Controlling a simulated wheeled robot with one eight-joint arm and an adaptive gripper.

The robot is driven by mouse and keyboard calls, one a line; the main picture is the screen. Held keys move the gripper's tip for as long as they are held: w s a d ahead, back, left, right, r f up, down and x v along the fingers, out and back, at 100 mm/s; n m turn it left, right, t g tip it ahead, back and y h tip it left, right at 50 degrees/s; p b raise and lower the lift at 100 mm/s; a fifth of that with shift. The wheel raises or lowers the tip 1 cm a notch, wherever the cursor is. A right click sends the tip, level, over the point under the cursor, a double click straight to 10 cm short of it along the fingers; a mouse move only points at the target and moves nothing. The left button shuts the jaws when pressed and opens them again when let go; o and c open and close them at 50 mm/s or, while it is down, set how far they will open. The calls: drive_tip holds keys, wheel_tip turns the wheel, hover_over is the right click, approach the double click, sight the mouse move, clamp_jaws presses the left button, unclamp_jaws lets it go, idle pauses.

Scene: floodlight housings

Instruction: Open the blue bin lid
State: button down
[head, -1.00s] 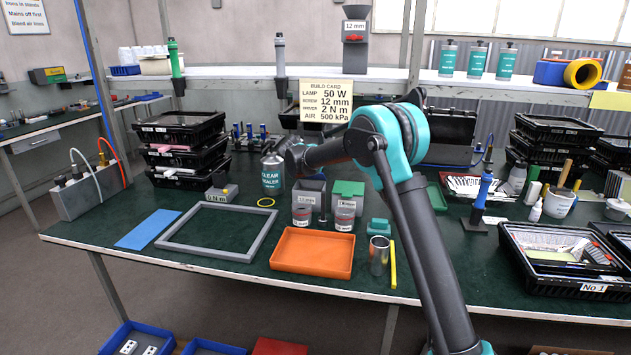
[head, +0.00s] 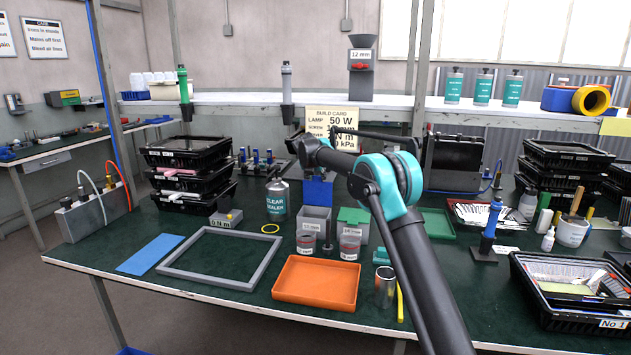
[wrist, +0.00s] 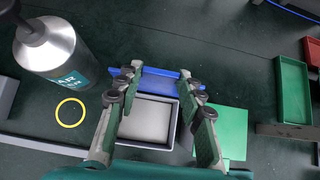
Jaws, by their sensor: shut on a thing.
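The blue bin lid (head: 318,191) stands raised at the back of a small grey bin (head: 314,220) in the head view. In the wrist view the blue lid (wrist: 158,84) lies across the bin's far edge, and the open bin's pale inside (wrist: 148,118) shows. In the head view the fingers are mostly hidden behind my arm.
A grey bottle (head: 277,199) stands left of the bin, near a yellow ring (head: 270,228). A green-lidded bin (head: 353,222) is close on the right. Two clear jars (head: 307,238) (head: 350,244) and an orange tray (head: 316,283) are in front.

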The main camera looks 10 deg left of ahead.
drive_tip(key=shift+w+r, duration=0.1)
drive_tip(key=shift+w, duration=0.25)
drive_tip(key=c, duration=1)
unclamp_jaws()
drive_tip(key=shift+o, duration=0.2)
drive_tip(key=v, duration=1.2)
drive_tip(key=shift+s+d, duration=0.1)
